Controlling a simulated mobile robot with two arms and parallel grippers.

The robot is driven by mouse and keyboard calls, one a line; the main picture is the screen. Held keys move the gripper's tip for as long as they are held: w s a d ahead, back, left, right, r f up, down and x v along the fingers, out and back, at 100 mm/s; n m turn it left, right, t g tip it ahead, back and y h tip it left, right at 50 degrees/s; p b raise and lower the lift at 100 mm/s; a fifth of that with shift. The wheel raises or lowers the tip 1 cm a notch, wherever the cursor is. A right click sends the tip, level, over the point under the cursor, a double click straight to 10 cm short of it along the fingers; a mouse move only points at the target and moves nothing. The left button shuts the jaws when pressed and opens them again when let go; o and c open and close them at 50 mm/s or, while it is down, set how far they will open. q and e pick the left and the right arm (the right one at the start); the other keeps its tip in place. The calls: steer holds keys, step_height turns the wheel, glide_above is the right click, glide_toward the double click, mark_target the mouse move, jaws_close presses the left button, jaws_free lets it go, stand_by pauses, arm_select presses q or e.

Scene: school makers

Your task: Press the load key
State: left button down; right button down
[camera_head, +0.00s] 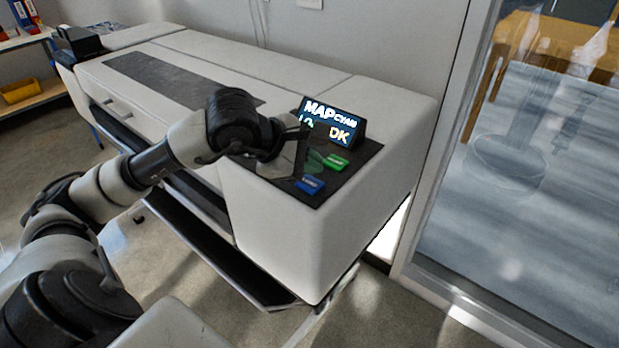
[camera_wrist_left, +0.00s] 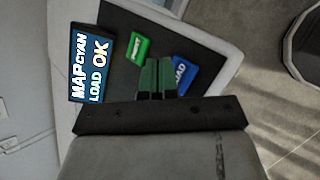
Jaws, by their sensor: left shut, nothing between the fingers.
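The load key is the blue key (camera_head: 310,184) on the dark control panel at the near end of the white printer. It also shows in the left wrist view (camera_wrist_left: 185,74), where my fingers partly hide its label. A green key (camera_head: 335,162) lies beside it. My left gripper (camera_head: 314,161) is shut and empty over the panel. In the left wrist view its dark green fingertips (camera_wrist_left: 159,63) appear between the two keys, closer to the blue one. I cannot tell whether they touch the panel. My right gripper is out of view.
A small tilted screen (camera_head: 332,121) behind the keys reads MAP, CYAN, LOAD and OK. The printer body (camera_head: 300,232) has a flat white top. A glass partition (camera_head: 530,190) stands close on the right. A shelf (camera_head: 30,95) stands far left.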

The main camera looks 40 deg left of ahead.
mark_target(310, 185)
arm_select(q)
steer(key=shift+r+p, duration=1.15)
steer(key=shift+r, duration=1.3)
